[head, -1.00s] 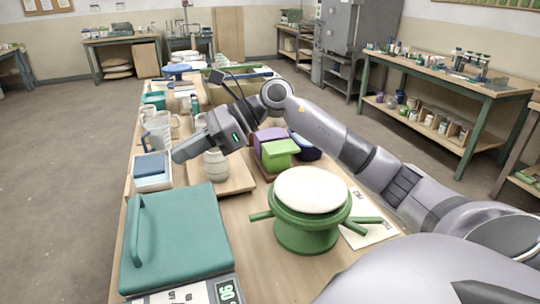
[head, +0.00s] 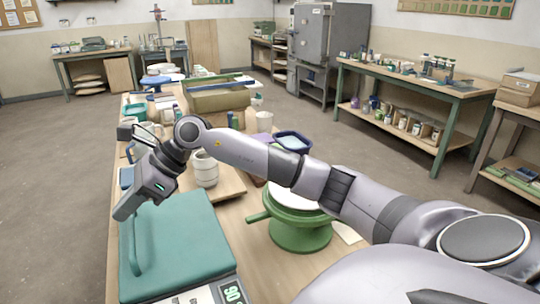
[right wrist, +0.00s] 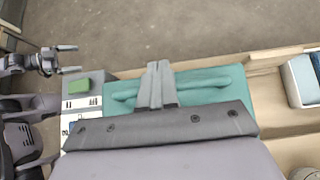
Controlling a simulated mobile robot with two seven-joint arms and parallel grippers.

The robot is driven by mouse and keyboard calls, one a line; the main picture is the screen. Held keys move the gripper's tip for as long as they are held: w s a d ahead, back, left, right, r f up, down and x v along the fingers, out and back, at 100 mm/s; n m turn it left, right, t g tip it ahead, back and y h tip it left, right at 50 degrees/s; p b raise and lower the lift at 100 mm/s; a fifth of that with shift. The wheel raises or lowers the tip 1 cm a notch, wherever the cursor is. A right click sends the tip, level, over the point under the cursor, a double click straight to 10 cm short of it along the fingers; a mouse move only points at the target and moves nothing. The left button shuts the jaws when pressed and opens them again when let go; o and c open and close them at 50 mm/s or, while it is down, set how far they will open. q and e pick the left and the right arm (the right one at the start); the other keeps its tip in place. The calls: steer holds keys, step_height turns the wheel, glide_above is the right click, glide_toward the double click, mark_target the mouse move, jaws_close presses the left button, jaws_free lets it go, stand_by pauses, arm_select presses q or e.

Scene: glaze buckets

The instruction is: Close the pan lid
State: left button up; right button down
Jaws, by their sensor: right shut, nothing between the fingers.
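The teal pan lid (head: 185,240), with a bar handle (head: 137,240) along its left side, lies over the scale (head: 205,296) at the table's near left. It looks nearly flat; I cannot tell whether it is fully down. My right gripper (head: 124,208) is shut and empty, above the far end of the handle. In the right wrist view the right gripper's fingers (right wrist: 155,82) are together in front of the lid (right wrist: 215,90) and hide the middle of the handle (right wrist: 205,84). My left gripper (right wrist: 68,60) shows there with fingers apart, away from the lid.
The scale's lit display (head: 232,293) is at the near edge. A ribbed jar (head: 205,170) on a wooden board stands behind the lid. A green turntable (head: 298,232) stands right, partly behind my right arm. Floor is clear left of the table.

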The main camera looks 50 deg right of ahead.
steer(key=shift+w+a+f+b, duration=0.2)
steer(key=shift+a+f+b, duration=0.15)
steer(key=shift+f, duration=0.35)
steer(key=shift+w+a+f+b, duration=0.15)
steer(key=shift+a+f+b, duration=0.2)
steer(key=shift+f, duration=0.3)
